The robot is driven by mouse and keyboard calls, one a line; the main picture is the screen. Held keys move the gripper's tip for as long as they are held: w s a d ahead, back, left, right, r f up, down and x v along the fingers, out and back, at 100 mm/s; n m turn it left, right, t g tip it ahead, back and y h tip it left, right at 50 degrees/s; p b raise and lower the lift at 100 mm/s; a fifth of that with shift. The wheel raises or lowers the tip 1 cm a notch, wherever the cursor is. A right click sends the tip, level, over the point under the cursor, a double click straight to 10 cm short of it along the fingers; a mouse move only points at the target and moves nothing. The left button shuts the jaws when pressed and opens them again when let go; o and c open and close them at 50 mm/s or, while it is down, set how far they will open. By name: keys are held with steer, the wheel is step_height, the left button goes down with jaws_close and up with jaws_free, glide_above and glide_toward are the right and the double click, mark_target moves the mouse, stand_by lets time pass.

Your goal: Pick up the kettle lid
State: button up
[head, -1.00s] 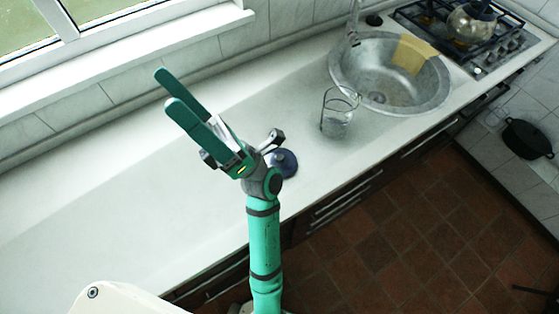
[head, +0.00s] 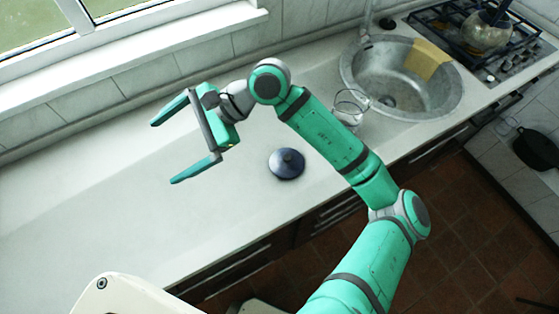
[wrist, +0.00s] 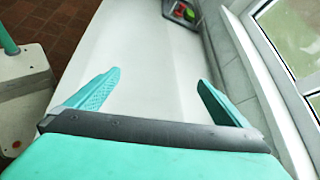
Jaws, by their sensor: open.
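The kettle lid (head: 286,163) is a round dark blue lid with a dark knob on top. It lies on the white countertop in the head view, apart from my gripper. My gripper (head: 163,152) is open and empty, to the left of the lid, with its fingers pointing left, away from it. In the wrist view, my gripper (wrist: 155,85) shows both teal fingers spread wide with bare counter between them. The lid is not in the wrist view.
A clear glass (head: 350,108) stands on the counter, partly behind my arm. A round sink (head: 365,75) with a yellow cloth (head: 428,58) and a stove with a glass kettle (head: 487,32) lie at the upper right. The counter (head: 90,215) is clear on the left.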

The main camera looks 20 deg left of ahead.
steer(key=w+d+f+t+h, duration=0.4)
steer(key=w+d+f, duration=0.3)
steer(key=w, duration=0.1)
steer(key=n+t+h, duration=0.1)
steer(key=t+h, duration=0.2)
steer(key=h, duration=0.2)
glide_toward(287, 157)
steer(key=shift+w+a, duration=0.1)
steer(key=shift+a, duration=0.25)
step_height(287, 157, down, 4)
steer(key=shift+d+f, duration=0.1)
steer(key=shift+f, duration=0.1)
steer(key=f, duration=0.5)
steer(key=shift+s+d, duration=0.1)
steer(key=shift+s, duration=0.3)
steer(key=shift+f, duration=0.6)
steer(key=shift+c, duration=0.6)
steer(key=c, duration=0.9)
